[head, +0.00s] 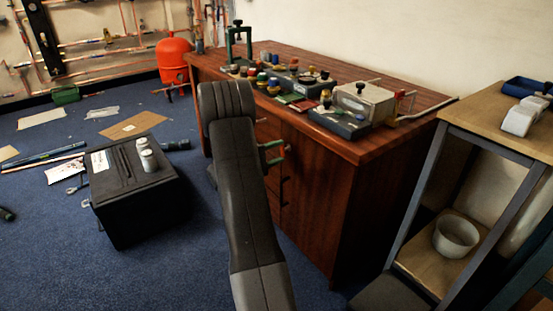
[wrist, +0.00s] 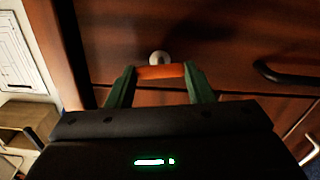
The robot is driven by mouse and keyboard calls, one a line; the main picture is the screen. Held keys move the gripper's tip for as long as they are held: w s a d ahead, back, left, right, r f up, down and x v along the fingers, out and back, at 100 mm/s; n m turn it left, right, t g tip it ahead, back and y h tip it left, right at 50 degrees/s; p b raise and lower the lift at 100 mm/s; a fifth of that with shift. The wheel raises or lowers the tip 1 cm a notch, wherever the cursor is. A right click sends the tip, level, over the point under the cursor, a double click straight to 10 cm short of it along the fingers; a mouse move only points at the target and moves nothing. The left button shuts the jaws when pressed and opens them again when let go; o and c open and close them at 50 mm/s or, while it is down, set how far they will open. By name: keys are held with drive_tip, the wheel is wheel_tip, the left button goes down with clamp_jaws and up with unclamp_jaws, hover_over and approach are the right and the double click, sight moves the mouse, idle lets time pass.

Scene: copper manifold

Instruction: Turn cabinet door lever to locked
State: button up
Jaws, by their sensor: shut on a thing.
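My gripper (wrist: 160,72) has green fingers and is shut on an orange lever (wrist: 161,71) at the cabinet front. The lever lies across the wrist view from one fingertip to the other. A round pale metal pivot (wrist: 158,57) shows just above it. In the head view, my green gripper fingers (head: 272,153) are at the front of the reddish-brown wooden cabinet (head: 322,195), partly behind my dark arm. The lever is too small and covered to make out there.
A dark curved handle (wrist: 285,74) is to the right in the wrist view. The cabinet top holds several valves and fittings. A black box (head: 140,205) stands on the blue carpet at left. A shelf unit (head: 455,255) with a white bowl (head: 456,236) stands close at right.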

drive_tip(key=shift+m, duration=0.8)
drive_tip(key=o, duration=1)
drive_tip(key=p+v, duration=0.3)
drive_tip(key=v, duration=1)
drive_tip(key=shift+s+a, duration=0.25)
drive_tip(key=shift+a, duration=0.05)
